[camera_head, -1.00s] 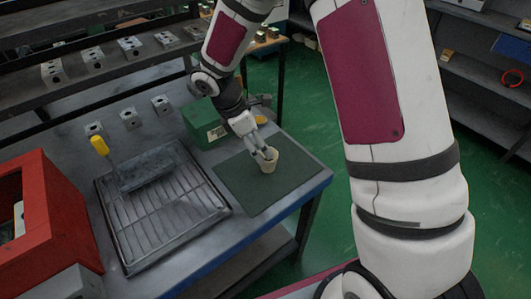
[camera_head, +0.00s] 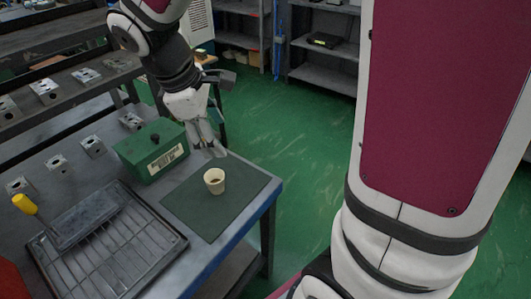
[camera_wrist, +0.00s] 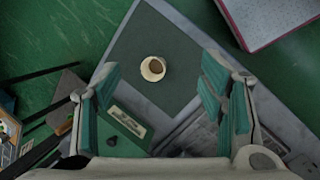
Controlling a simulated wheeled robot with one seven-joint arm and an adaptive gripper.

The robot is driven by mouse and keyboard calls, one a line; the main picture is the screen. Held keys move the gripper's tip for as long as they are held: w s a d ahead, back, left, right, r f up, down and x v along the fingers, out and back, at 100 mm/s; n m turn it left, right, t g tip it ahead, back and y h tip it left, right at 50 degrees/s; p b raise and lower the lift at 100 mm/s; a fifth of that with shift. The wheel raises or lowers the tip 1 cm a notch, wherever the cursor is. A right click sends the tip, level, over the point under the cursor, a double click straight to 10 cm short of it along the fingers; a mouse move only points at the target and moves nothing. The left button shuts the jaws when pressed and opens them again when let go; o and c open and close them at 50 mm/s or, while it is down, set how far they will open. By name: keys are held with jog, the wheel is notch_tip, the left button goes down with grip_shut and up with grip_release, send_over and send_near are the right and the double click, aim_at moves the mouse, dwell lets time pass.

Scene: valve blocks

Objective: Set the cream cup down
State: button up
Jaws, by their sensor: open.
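The cream cup (camera_head: 215,181) stands upright on the dark green mat (camera_head: 187,203) near the table's corner. It also shows in the wrist view (camera_wrist: 153,68), seen from above, with something brownish or shadowed inside. My gripper (camera_head: 216,150) is above and behind the cup in the head view, apart from it. In the wrist view my open fingers (camera_wrist: 160,85) are spread wide with nothing between them, and the cup lies beyond their tips.
A green box (camera_head: 151,150) with a dark knob stands left of the mat. A black wire tray (camera_head: 107,254) lies at the front left with a yellow-handled tool (camera_head: 25,204). Several metal valve blocks (camera_head: 92,146) stand behind. Green floor is clear to the right.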

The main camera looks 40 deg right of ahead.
jog(key=s+r+m+t+y, duration=0.1)
jog(key=s+r+m, duration=0.2)
jog(key=s, duration=0.6)
jog(key=s+r+m+t+y, duration=0.2)
jog(key=s+r+m, duration=0.1)
jog(key=s+m, duration=0.4)
jog(key=shift+s+d+r+m+t+y, duration=0.2)
jog(key=shift+s+d+m+t+y, duration=0.1)
jog(key=shift+s, duration=0.55)
jog(key=shift+r, duration=0.1)
jog(key=shift+r, duration=0.15)
